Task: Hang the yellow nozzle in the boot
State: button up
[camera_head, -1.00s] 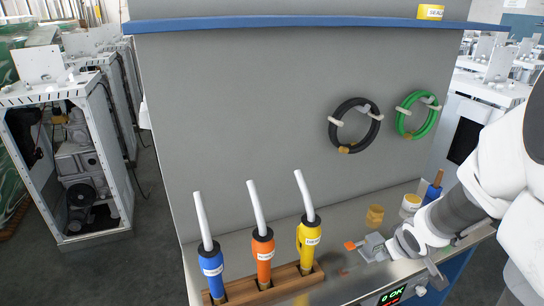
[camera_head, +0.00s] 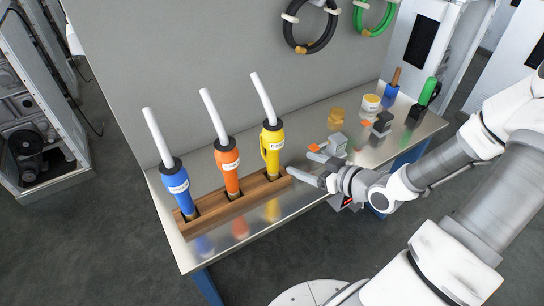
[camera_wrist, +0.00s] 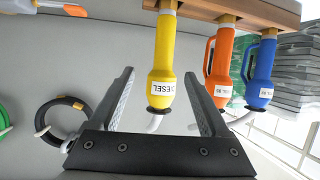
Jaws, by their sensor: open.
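The yellow nozzle (camera_head: 272,141) stands upright at the right end of the wooden rack (camera_head: 236,206), its spout end down in a hole and a white hose rising from its top. My gripper (camera_head: 298,163) is open and empty, just right of the yellow nozzle, with its fingers pointing at it. In the wrist view the scene is upside down; the yellow nozzle (camera_wrist: 162,62) with its DIESEL label shows between the open fingers (camera_wrist: 159,73), apart from both. I cannot tell which thing is the boot.
The orange nozzle (camera_head: 229,165) and blue nozzle (camera_head: 176,183) stand left of the yellow one in the same rack. Beyond my gripper, a grey block (camera_head: 336,142), a yellow-lidded tub (camera_head: 371,102) and a green cylinder (camera_head: 428,91) stand on the steel bench. A grey panel rises behind.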

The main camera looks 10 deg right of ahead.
aim_at(277, 156)
jog(key=x, duration=0.6)
jog(key=b+x, duration=0.1)
jog(key=x, duration=0.6)
jog(key=shift+s+a, duration=0.3)
grip_shut()
dwell(0.8)
